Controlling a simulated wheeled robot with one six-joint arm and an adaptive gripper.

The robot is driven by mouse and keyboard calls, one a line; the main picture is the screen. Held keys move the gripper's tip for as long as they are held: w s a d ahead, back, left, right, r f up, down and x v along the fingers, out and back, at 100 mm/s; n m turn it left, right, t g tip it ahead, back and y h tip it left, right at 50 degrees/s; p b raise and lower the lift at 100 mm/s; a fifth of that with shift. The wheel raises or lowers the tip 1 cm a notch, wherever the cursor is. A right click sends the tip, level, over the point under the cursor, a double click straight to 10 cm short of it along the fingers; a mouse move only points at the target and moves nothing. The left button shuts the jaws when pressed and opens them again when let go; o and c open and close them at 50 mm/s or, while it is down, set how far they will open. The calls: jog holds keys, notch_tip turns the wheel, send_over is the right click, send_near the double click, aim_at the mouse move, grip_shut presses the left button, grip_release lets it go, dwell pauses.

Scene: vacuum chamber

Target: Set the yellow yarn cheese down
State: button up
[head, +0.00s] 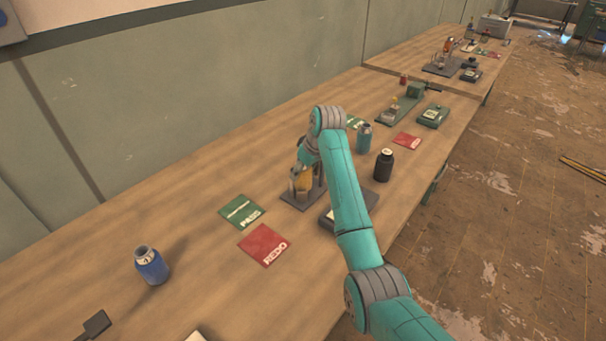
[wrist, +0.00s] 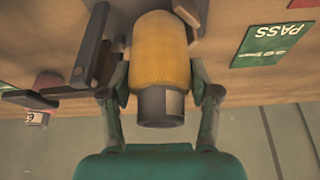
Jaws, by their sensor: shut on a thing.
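The yellow yarn cheese (head: 301,183) is a yellow cylinder with a grey tube end, and it also shows in the wrist view (wrist: 160,52). My gripper (wrist: 161,85) is shut on it, one finger on each side. In the head view my gripper (head: 302,172) is over the grey plate of a small stand (head: 298,203) on the bench. My arm hides part of the stand, and I cannot tell whether the cheese touches it. A green PASS mat (head: 241,211) lies left of the stand, with a red REDO mat (head: 264,245) in front; both look empty.
A blue bottle (head: 151,265) stands on the wooden bench (head: 130,225) at the left. A teal bottle (head: 364,137) and a black bottle (head: 384,166) stand beyond my arm. Another red mat (head: 407,141) lies farther along. Bare bench lies between the blue bottle and the mats.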

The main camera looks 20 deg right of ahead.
jog(key=shift+f, duration=0.7)
jog(key=o, duration=1)
jog(key=shift+f, duration=0.15)
jog(key=shift+o, duration=0.2)
jog(key=v, duration=1.2)
